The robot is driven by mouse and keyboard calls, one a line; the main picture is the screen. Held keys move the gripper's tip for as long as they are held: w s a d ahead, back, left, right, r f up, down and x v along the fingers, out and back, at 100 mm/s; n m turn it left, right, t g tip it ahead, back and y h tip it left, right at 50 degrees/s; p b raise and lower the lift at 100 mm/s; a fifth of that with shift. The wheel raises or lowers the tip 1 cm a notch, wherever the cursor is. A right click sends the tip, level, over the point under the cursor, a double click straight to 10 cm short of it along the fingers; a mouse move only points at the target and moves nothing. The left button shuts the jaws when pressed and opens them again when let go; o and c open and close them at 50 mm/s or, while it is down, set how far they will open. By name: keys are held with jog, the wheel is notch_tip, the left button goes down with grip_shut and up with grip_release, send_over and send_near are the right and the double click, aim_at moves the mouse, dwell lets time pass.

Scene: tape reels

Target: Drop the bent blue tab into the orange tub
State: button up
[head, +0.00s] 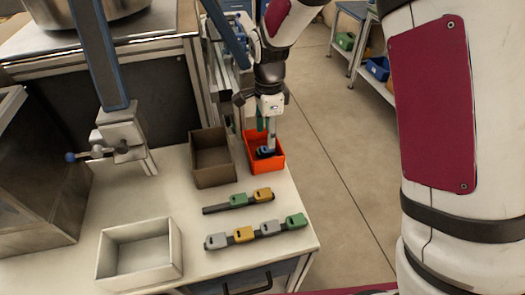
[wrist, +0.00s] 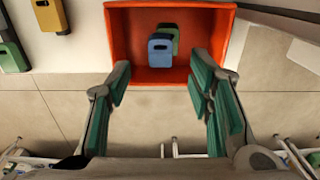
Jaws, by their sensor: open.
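The orange tub (head: 278,163) stands at the far right corner of the table. It also shows in the wrist view (wrist: 118,38), below my gripper. The blue tab (wrist: 160,52) lies inside the tub, partly over a green tab (wrist: 170,33). In the head view the blue tab (head: 265,152) is a small dark-blue patch in the tub. My gripper (wrist: 159,80) is open and empty, pointing down over the tub, with its green fingers spread to either side of the blue tab and apart from it. In the head view my gripper (head: 268,140) partly covers the tub.
A brown bin (head: 211,172) stands left of the tub. Rails with green, yellow and grey tabs (head: 257,232) lie in front. A white box (head: 140,255) is at the front left. A metal stand with a clamp (head: 122,135) rises behind. Bare table lies between.

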notch_tip(320, 180, up, 10)
dwell(0.4)
jog(key=shift+r, duration=0.1)
jog(key=s+d+r+n+t, duration=0.3)
jog(key=s+d+r+n, duration=0.55)
jog(key=s+r, duration=0.35)
jog(key=s+d+n+t, duration=0.1)
jog(key=s+d+n, duration=0.2)
jog(key=s, duration=0.4)
jog(key=s+d+n+t, duration=0.1)
jog(key=s+d+n, duration=0.2)
jog(key=s, duration=0.4)
jog(key=shift+r+n+t, duration=0.3)
jog(key=shift+n, duration=0.35)
jog(key=shift+w, duration=0.1)
